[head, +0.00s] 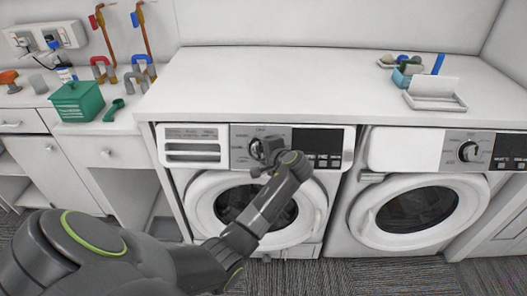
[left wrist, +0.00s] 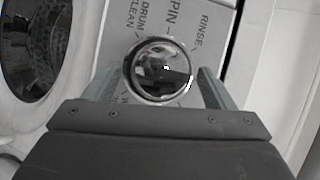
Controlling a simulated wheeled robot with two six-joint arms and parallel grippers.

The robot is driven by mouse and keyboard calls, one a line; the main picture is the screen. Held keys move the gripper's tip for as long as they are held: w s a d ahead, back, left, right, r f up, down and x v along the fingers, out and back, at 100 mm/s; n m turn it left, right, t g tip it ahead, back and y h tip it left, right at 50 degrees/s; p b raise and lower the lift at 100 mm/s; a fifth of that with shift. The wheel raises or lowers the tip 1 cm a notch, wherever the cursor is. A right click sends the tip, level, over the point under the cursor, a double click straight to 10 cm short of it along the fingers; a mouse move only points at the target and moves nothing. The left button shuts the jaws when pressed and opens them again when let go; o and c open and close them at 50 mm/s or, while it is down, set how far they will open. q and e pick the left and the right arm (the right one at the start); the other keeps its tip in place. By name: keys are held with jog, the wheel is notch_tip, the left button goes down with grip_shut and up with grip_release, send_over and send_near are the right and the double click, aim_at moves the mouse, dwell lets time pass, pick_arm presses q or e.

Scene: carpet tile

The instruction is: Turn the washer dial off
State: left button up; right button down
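The left washer (head: 200,187) has a round dial (head: 257,149) on its grey control panel, largely behind my left gripper (head: 268,150) in the head view. In the left wrist view, the dial (left wrist: 158,70) is a shiny chrome knob, with SPIN, RINSE and DRUM CLEAN printed around it. My left gripper (left wrist: 160,75) is open, with one finger on each side of the dial. I cannot tell whether either finger touches it. The dial's pointer setting is not clear. My right gripper is not in view.
A second machine (head: 376,215) with its own dial (head: 468,151) stands to the right. The white counter (head: 270,80) overhangs both machines. On it are a white tray (head: 436,103) at right and, on the left section, a green box (head: 78,103). Carpet (head: 390,275) lies in front.

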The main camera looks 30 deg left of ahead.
pick_arm(q)
jog(key=b+v, duration=0.1)
jog(key=v, duration=1.1)
dwell(0.4)
